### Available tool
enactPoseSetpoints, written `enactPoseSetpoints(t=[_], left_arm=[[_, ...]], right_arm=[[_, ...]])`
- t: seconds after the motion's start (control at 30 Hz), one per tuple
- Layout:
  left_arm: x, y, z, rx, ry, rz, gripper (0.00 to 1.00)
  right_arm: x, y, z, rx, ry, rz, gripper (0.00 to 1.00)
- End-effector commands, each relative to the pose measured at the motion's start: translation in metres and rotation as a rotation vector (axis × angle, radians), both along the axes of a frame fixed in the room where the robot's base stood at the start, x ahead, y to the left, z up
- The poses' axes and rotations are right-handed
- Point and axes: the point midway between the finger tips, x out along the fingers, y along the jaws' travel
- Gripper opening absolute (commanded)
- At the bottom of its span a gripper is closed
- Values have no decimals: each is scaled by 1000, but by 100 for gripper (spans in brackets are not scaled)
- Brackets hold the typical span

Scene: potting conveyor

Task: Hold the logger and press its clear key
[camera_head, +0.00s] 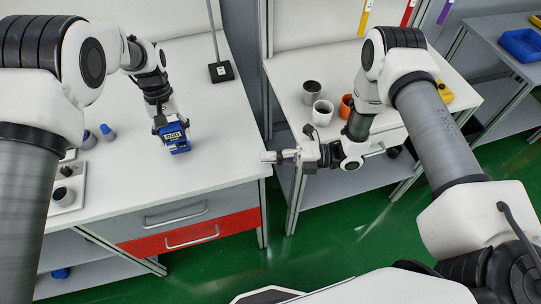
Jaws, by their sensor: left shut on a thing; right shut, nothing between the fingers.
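The logger (177,140) is a small blue device with a pale display, held above the white bench top on the left. My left gripper (165,122) reaches down from above and is shut on the logger. The logger's keys are too small to make out. My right gripper (272,157) is shut and empty, to the right of the logger, pointing left over the gap between the two benches. It is apart from the logger.
The white bench (230,160) has free room right of the logger. A black-based stand (221,72) is behind it. Small bottles (107,132) and a device with a knob (64,196) are at left. Cups (322,112) stand on the right bench near my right arm.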

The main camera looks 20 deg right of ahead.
Motion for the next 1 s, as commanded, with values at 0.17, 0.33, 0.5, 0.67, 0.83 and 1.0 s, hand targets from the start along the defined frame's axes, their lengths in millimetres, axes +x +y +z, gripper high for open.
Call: enactPoseSetpoints(t=[0.17,0.33,0.5,0.67,0.83,1.0], left_arm=[[0,0,0,0,-1,0,35],[0,0,0,0,-1,0,74],[0,0,0,0,-1,0,89],[0,0,0,0,-1,0,89],[4,0,12,-1,-3,0,89],[13,0,50,-1,-5,0,89]], right_arm=[[0,0,0,0,0,0,0],[0,0,0,0,0,0,0],[0,0,0,0,0,0,0],[0,0,0,0,0,0,0],[0,0,0,0,0,0,0],[0,0,0,0,0,0,0]])
